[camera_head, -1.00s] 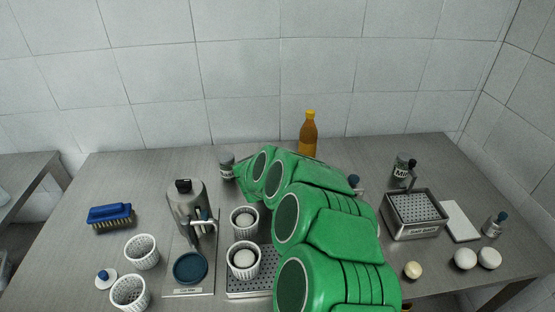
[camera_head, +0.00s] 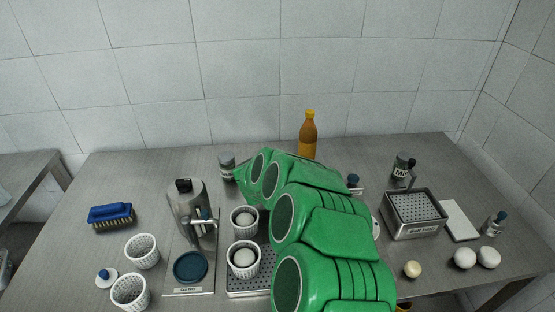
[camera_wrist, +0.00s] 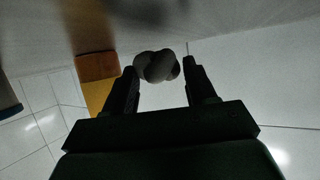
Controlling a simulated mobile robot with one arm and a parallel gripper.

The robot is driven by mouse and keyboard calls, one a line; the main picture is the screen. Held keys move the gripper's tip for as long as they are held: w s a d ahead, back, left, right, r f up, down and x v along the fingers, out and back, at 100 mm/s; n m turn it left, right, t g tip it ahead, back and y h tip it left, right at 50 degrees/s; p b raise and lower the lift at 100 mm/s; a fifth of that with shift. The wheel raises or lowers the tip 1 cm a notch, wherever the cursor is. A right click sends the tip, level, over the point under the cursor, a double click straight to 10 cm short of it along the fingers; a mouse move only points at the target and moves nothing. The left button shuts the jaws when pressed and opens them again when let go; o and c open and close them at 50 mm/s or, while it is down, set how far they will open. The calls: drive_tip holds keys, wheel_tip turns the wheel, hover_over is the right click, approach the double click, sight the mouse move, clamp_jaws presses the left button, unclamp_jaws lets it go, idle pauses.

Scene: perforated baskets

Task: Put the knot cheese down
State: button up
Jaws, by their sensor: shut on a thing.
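The knot cheese (camera_wrist: 157,66) is a pale grey, lumpy, knotted piece in the dim wrist view. It sits between the fingertips of my gripper (camera_wrist: 162,76), which is shut on it. In the head view my green arm reaches over the middle of the table and hides both the gripper and the held cheese. I cannot tell the height of the cheese above the table. Two white perforated baskets, a rear one (camera_head: 235,214) and a front one (camera_head: 232,256), stand left of my arm. Each holds a white round piece.
A metal tray (camera_head: 240,288) lies under the front basket. Left are a steel device (camera_head: 184,205), two empty baskets (camera_head: 142,250) and a blue brush (camera_head: 110,213). An amber bottle (camera_head: 308,138) stands behind. Right are a metal box (camera_head: 414,222) and white balls (camera_head: 465,258).

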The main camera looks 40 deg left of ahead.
drive_tip(key=o, duration=1)
drive_tip(key=shift+s+d+f, duration=0.15)
drive_tip(key=shift+d+f, duration=0.1)
drive_tip(key=shift+f, duration=0.6)
drive_tip(key=shift+o, duration=0.2)
drive_tip(key=shift+f, duration=0.2)
drive_tip(key=shift+d+f, duration=0.1)
drive_tip(key=shift+f, duration=0.05)
drive_tip(key=shift+s+r, duration=0.1)
drive_tip(key=shift+r, duration=0.35)
drive_tip(key=shift+s+r, duration=0.65)
drive_tip(key=shift+r, duration=0.05)
drive_tip(key=v, duration=0.3)
drive_tip(key=r+v, duration=0.1)
drive_tip(key=v, duration=0.1)
drive_tip(key=shift+s+r, duration=0.1)
drive_tip(key=shift+r, duration=0.05)
drive_tip(key=shift+r, duration=0.1)
